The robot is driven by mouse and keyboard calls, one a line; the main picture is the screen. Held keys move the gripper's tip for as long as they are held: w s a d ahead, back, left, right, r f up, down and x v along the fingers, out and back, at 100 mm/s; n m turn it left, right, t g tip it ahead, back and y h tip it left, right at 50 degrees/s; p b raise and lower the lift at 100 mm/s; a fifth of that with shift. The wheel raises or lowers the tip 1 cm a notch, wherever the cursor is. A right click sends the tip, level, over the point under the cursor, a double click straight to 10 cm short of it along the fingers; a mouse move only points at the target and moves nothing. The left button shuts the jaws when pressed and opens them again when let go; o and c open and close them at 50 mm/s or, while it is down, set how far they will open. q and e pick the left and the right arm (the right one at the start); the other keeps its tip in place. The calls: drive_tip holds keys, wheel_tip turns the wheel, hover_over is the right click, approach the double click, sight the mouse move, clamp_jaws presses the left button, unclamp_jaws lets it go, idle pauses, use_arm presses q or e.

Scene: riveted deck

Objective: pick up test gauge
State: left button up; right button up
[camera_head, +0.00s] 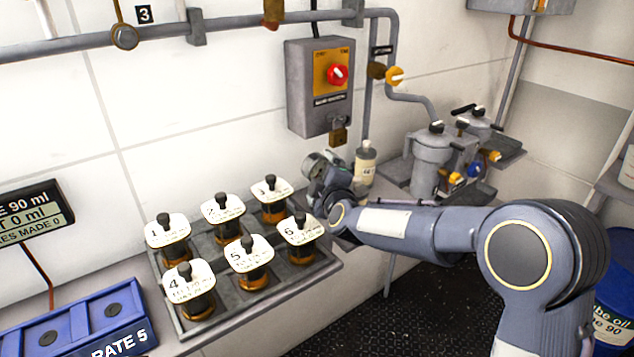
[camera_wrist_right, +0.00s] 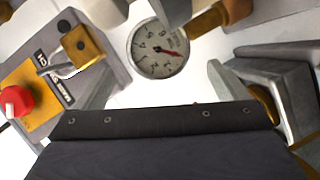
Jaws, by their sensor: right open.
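The test gauge (camera_wrist_right: 158,48) shows in the right wrist view as a round white dial with dark numbers, a red needle and a grey rim. It is at the top middle, beyond the dark edge of my right gripper's body. My right gripper (camera_head: 322,178) is open, just behind the tray of jars in the head view. A rounded grey shape is beside it there, and I cannot tell whether it is the gauge. No contact between gripper and gauge is visible. My left gripper is not in view.
A tray (camera_head: 262,292) of several numbered jars stands close to the left of my right gripper. A bottle (camera_head: 365,168) stands just right of it. A grey switch box (camera_head: 306,90) with a padlock (camera_head: 338,136) hangs above. Grey filter housings (camera_head: 430,160) stand farther right.

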sight(318, 171)
drive_tip(key=x, duration=0.4)
drive_tip(key=shift+w+f, duration=0.2)
drive_tip(key=shift+w, duration=0.2)
drive_tip(key=shift+d, duration=0.1)
drive_tip(key=c, duration=1.2)
drive_tip(key=shift+r, duration=0.1)
drive_tip(key=shift+c, duration=0.2)
